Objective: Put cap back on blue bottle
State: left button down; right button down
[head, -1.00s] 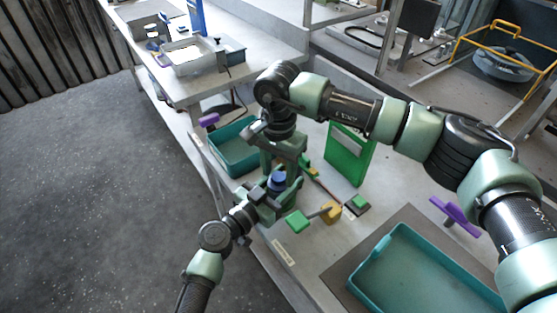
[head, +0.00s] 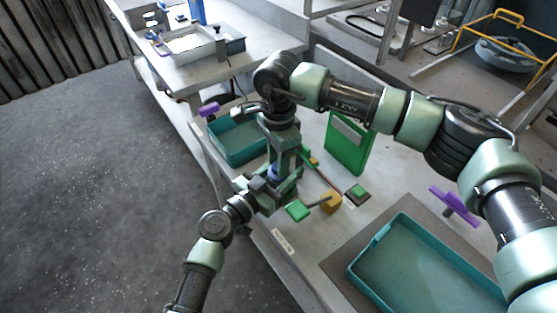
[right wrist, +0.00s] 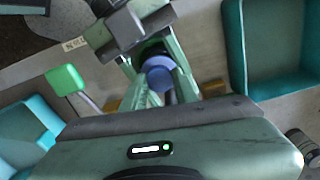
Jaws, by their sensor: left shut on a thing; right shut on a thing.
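My left gripper (head: 268,191) comes in low from the left, shut around the blue bottle, which is mostly hidden in the head view. My right gripper (head: 280,174) points down right above it. In the right wrist view its two fingers (right wrist: 160,83) are shut on a round blue cap (right wrist: 158,74). In the head view only a sliver of blue shows between the grippers. The left gripper's dark jaws also show in the right wrist view (right wrist: 128,28), just beyond the cap. Whether cap and bottle neck touch cannot be told.
A teal bin (head: 236,141) stands behind the grippers, and a larger teal tray (head: 378,240) lies front right. A green panel (head: 347,146), a yellow block with a green-ended handle (head: 331,203) and a purple handle (head: 453,206) are on the bench.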

jog(key=m, duration=0.6)
jog(key=shift+m, duration=0.4)
jog(key=m, duration=0.8)
jog(key=shift+m, duration=0.4)
jog(key=m, duration=0.6)
jog(key=c, duration=1)
grip_release()
notch_tip(320, 180, up, 12)
jog(key=shift+f, duration=0.1)
